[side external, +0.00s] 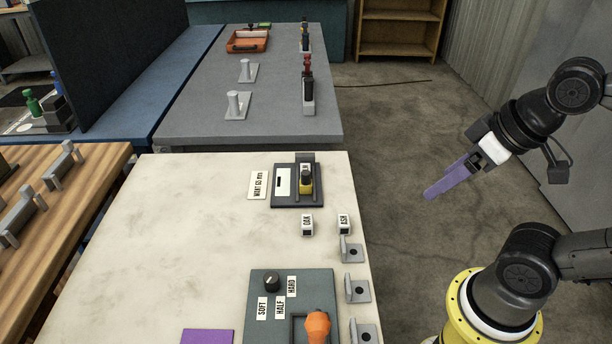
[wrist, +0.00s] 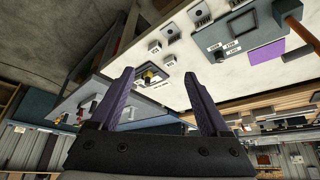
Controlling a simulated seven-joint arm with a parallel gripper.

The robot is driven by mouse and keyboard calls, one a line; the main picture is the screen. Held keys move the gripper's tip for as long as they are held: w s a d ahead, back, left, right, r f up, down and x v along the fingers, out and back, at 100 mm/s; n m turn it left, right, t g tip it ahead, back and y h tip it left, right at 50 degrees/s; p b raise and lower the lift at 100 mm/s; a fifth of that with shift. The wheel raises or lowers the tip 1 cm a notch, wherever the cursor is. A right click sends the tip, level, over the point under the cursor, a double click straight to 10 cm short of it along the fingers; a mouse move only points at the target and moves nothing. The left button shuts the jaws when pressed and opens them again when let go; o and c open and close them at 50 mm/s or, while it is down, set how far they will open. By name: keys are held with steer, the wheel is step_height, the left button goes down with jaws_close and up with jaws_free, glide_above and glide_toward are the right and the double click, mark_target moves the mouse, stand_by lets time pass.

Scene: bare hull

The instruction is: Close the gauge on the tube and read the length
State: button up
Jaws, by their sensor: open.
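A dark gauge-like fixture (side external: 284,198) sits at the back right of the pale table, with a white panel on its left half. A yellow-and-black piece (side external: 306,182) stands on its right half; the yellow part also shows in the wrist view (wrist: 148,75). I cannot make out a separate tube, nor whether the gauge is closed on anything. My gripper (side external: 432,193), with purple fingers, is off the table's right side, well apart from the fixture. In the wrist view its fingers (wrist: 158,76) are spread wide with nothing between them.
A "WANT" card (side external: 258,185) lies left of the fixture. White blocks marked OAK (side external: 307,225) and ASH (side external: 344,224) stand in front. Grey brackets (side external: 357,289) line the right edge. A panel (side external: 262,275) with a knob and an orange handle (side external: 317,325) is nearer. The table's left is clear.

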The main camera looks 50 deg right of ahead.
steer(key=shift+c, duration=0.2)
steer(key=shift+c, duration=1.2)
steer(key=w+r+n, duration=0.4)
steer(key=w+r, duration=0.4)
steer(key=r, duration=0.1)
steer(key=n+g, duration=0.3)
steer(key=g, duration=0.2)
glide_above(306, 173)
step_height(306, 173, down, 15)
steer(key=shift+g, duration=0.3)
step_height(306, 173, down, 14)
steer(key=shift+f, duration=0.1)
